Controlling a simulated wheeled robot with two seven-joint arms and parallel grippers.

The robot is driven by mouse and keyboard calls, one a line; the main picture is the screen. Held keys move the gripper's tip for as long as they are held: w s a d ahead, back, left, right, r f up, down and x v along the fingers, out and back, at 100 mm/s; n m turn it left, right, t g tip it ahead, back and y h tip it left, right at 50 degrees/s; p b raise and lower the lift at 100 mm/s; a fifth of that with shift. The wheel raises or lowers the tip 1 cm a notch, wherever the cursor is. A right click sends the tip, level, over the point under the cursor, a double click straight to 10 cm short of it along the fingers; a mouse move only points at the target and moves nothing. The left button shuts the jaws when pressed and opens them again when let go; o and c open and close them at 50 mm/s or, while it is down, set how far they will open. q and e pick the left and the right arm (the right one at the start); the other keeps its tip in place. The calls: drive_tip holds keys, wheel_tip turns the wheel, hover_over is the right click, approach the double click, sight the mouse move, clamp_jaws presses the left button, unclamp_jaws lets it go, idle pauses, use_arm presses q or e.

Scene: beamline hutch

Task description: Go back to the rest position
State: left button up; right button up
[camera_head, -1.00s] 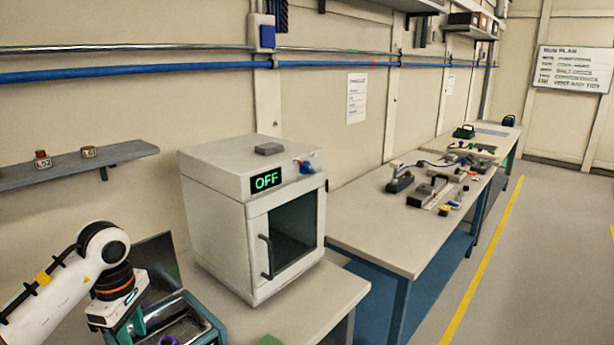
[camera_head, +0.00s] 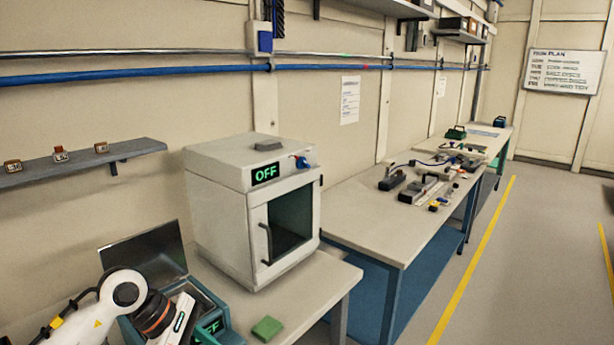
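My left arm comes in at the lower left, and its wrist is in front of the open teal box (camera_head: 217,300). My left gripper's fingers are hidden or cut off by the bottom edge, so I cannot tell whether it is open or holds anything. My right gripper is not in view.
A white oven (camera_head: 252,205) reading OFF stands on the near bench, with a green block (camera_head: 267,328) in front. A shelf (camera_head: 85,163) with small labelled items is on the left wall. A long table (camera_head: 400,225) carries several tools. The floor (camera_head: 545,240) at right is clear.

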use_arm(q)
drive_tip(key=s+d+r+n+t+h, duration=0.3)
drive_tip(key=d+r+n+t+h, duration=0.4)
drive_tip(key=d+r+n+h, duration=0.45)
drive_tip(key=w+a+f+n+t+y, duration=0.1)
drive_tip(key=a+n+t+y, duration=0.4)
drive_tip(key=n, duration=0.6)
drive_tip(key=w+a+f+n+t+y, duration=0.1)
drive_tip(key=w+a+n+t+y, duration=0.15)
drive_tip(key=n+t+y, duration=0.45)
drive_tip(key=s+a+f+n+g+y, duration=0.3)
drive_tip(key=a+f+n+y, duration=0.5)
drive_tip(key=n, duration=0.6)
drive_tip(key=s+d+f+n+g+h, duration=0.1)
drive_tip(key=s+f+n+g, duration=0.5)
drive_tip(key=s+f, duration=0.4)
drive_tip(key=s+f+n+g+h, duration=0.1)
drive_tip(key=s+f+n+g, duration=0.3)
drive_tip(key=s+f+g, duration=0.65)
wheel_tip(320, 180, down, 22)
drive_tip(key=s+t, duration=0.2)
drive_tip(key=s, duration=0.1)
drive_tip(key=s+a+f+g, duration=0.1)
drive_tip(key=s+a+f, duration=0.1)
drive_tip(key=s+f, duration=1.4)
drive_tip(key=shift+s+a+f+m+g, duration=0.25)
drive_tip(key=shift+s+f+m+g, duration=0.15)
drive_tip(key=shift+f, duration=0.55)
